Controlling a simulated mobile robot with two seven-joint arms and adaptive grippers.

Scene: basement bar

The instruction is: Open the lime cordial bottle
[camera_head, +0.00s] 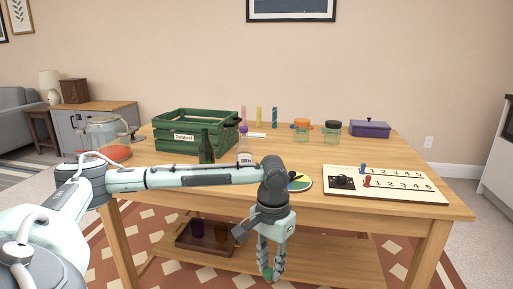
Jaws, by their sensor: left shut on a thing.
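My left gripper (270,274) points down in front of the table's front edge. Its fingers are shut on a small green thing (267,273), mostly hidden between the fingertips; I cannot tell for sure what it is. A dark green bottle (206,148) stands upright on the table in front of the green crate, its lower part hidden by my left arm. No label reads clearly enough to tell which is the lime cordial bottle. My right gripper is not in view.
The wooden table (390,218) bears a green crate (215,124), jars with an orange lid (301,132) and a black lid (332,132), a purple box (370,128), a numbered board (410,188) and a round coaster (302,184). A tray (195,243) sits on the lower shelf.

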